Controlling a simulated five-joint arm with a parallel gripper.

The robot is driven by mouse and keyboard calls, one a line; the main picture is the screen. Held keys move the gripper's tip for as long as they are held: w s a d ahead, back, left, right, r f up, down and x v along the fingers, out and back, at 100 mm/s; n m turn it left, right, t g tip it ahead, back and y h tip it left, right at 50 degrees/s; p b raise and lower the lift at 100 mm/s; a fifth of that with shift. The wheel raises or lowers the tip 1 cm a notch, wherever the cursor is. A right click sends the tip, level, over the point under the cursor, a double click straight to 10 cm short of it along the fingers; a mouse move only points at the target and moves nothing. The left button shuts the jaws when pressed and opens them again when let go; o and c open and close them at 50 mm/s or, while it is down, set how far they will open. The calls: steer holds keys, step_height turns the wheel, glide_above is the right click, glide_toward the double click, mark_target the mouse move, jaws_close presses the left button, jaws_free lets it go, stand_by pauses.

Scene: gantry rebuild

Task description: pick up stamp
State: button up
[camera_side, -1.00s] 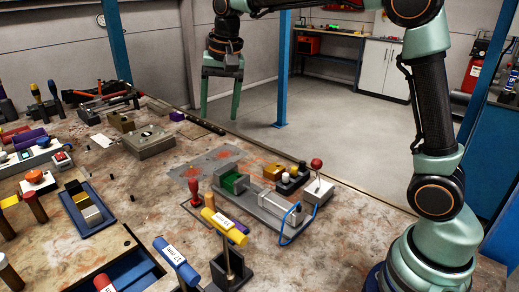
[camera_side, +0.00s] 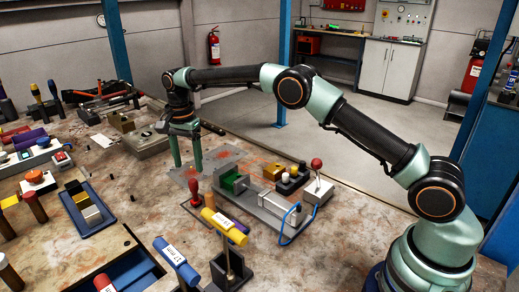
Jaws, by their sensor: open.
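The red stamp (camera_side: 195,188), with a knobbed upright handle, stands on the bench near the middle of the view, just left of the green and grey vise-like fixture (camera_side: 232,184). My gripper (camera_side: 187,166) points down with its two fingers apart and nothing visible between them. In the picture its fingertips are just above the stamp's knob, over the left part of a grey plate with orange-red marks (camera_side: 218,155). The fingers look to be behind the stamp, apart from it. The exact depth between them is hard to tell.
Yellow (camera_side: 225,225) and blue (camera_side: 176,262) T-handled tools stand in front of the stamp. A red-knobbed lever box (camera_side: 317,188) is to the right. A grey metal block (camera_side: 150,143) sits left of my gripper. Bare bench shows left of the stamp.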

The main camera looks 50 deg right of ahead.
mark_target(193, 180)
steer(key=f, duration=0.8)
steer(key=shift+s+d+f, duration=0.1)
steer(key=shift+s+f, duration=0.15)
steer(key=shift+f, duration=0.15)
jaws_close()
